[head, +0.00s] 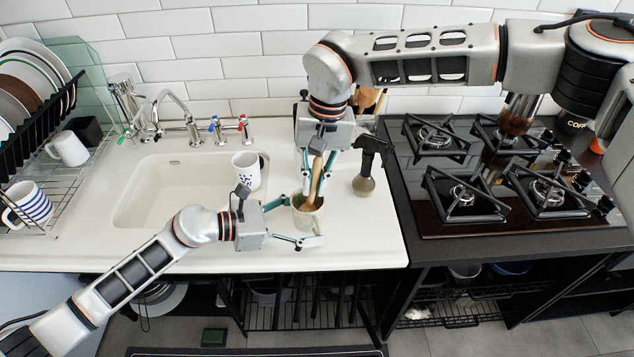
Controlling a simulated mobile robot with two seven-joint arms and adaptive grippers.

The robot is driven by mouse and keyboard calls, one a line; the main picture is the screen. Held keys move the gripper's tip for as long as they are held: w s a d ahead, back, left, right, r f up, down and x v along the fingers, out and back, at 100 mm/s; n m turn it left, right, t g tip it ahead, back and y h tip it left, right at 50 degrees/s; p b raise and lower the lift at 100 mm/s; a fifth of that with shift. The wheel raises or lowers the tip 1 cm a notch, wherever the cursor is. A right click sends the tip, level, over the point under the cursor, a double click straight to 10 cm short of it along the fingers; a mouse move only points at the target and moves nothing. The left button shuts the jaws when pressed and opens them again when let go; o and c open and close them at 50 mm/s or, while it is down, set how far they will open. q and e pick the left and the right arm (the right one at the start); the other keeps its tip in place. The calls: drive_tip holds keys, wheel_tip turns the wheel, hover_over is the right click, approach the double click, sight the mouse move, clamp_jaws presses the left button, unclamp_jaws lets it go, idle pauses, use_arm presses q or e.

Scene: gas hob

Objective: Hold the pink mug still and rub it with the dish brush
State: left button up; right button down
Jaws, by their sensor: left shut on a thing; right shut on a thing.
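The pink mug (305,222), pale in this light, stands near the front edge of the white counter, right of the sink. My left gripper (309,219) comes in from the left and is shut on the mug, with one finger in front and one behind. The dish brush (315,182) has a wooden handle and points down. My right gripper (315,172) is above the mug and shut on the brush handle. The brush's lower end is at the mug's mouth; its bristles are hidden, so I cannot tell whether they touch the inside.
A white patterned mug (246,171) stands by the right rim of the sink (165,190). A dark tool with a round end (365,184) is close right of my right gripper. The gas hob (480,190) lies farther right. A dish rack (50,185) is at left.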

drive_tip(key=shift+s+a, duration=0.2)
drive_tip(key=shift+s, duration=0.25)
drive_tip(key=shift+s+d, duration=0.15)
drive_tip(key=shift+d, duration=0.2)
drive_tip(key=shift+w+d+f, duration=0.15)
drive_tip(key=shift+w+d, duration=0.05)
drive_tip(key=shift+w, duration=0.25)
drive_tip(key=shift+w+a, duration=0.15)
drive_tip(key=shift+a, duration=0.1)
drive_tip(key=shift+s+r, duration=0.25)
wheel_tip(320, 180, up, 11)
idle(1.0)
idle(0.4)
